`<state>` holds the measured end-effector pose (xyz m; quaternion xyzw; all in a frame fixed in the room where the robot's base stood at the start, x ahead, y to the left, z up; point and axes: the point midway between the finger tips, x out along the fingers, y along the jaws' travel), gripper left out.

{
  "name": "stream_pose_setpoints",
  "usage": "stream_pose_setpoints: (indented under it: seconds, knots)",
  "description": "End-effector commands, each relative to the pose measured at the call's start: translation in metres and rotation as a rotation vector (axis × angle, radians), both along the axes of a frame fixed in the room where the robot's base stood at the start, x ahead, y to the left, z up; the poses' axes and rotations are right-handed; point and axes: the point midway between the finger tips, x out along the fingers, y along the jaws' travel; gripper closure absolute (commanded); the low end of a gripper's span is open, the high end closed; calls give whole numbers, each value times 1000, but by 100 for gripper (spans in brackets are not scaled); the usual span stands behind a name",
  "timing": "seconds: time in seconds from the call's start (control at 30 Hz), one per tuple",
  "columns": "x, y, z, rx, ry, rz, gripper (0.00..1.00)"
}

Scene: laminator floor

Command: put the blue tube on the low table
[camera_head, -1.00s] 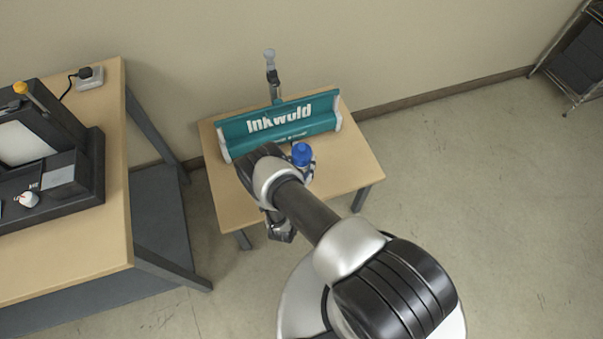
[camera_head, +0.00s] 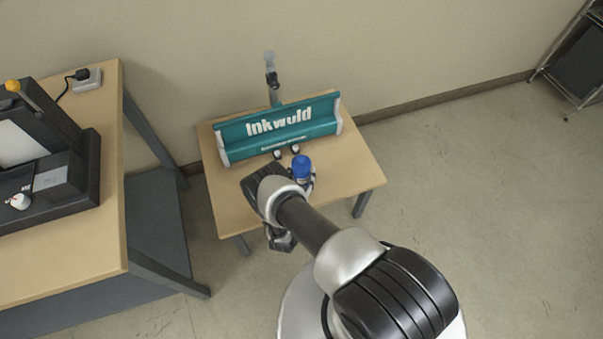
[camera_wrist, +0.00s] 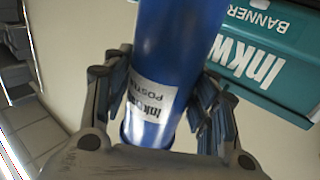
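The blue tube (camera_head: 302,168) shows as a bright blue top just past the end of my arm, over the low table (camera_head: 350,176) in the picture. In the wrist view the tube (camera_wrist: 172,55) has a white label and stands between the two fingers of my gripper (camera_wrist: 165,100), which press on its sides. My gripper is shut on it. My arm hides most of the gripper in the head view. I cannot tell whether the tube's lower end touches the tabletop.
A teal banner unit (camera_head: 240,139) lies along the back of the low table, also in the wrist view (camera_wrist: 285,75). A higher table (camera_head: 90,240) with a black machine (camera_head: 75,195) stands at left. A rack (camera_head: 580,65) is far right. The low table's right side is bare.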

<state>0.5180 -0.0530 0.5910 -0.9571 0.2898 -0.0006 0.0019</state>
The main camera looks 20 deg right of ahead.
Motion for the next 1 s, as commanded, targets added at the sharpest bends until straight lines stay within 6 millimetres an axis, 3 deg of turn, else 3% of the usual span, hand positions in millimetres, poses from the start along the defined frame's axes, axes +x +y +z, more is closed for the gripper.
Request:
stream_pose_setpoints:
  seconds: [0.2,0.6,0.77,1.0]
  knots:
    - [0,0,0,0,0,0,30]
    - [0,0,4,0,0,0,30]
    - [-20,15,4,-1,4,6,30]
    - [-64,45,5,-2,2,8,30]
